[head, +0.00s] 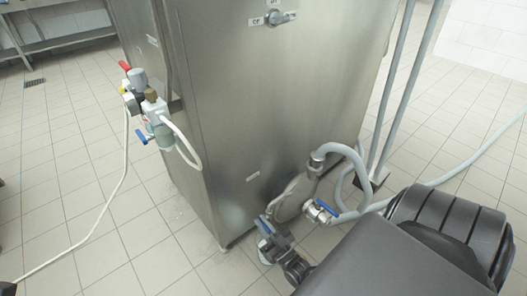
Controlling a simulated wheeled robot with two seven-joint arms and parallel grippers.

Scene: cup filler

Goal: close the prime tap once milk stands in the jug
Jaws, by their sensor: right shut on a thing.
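The steel cup filler (245,110) stands in the middle of the head view. Low on its front is a round steel pump housing (296,197) with pipe fittings. A tap with a blue lever (264,227) sits at its lower left, which looks like the prime tap. My right gripper (270,232) reaches in from the lower right and is shut on this lever. A pale vessel (263,252), probably the jug, shows just below and is mostly hidden by the gripper; I cannot see whether milk stands in it. My left gripper is not in view.
Another blue-handled valve (321,211) joins a grey hose (345,152) right of the pump. Air fittings (150,105) with a white tube hang on the machine's left side. Grey posts (398,90) stand at right. The tiled floor at left is mostly clear.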

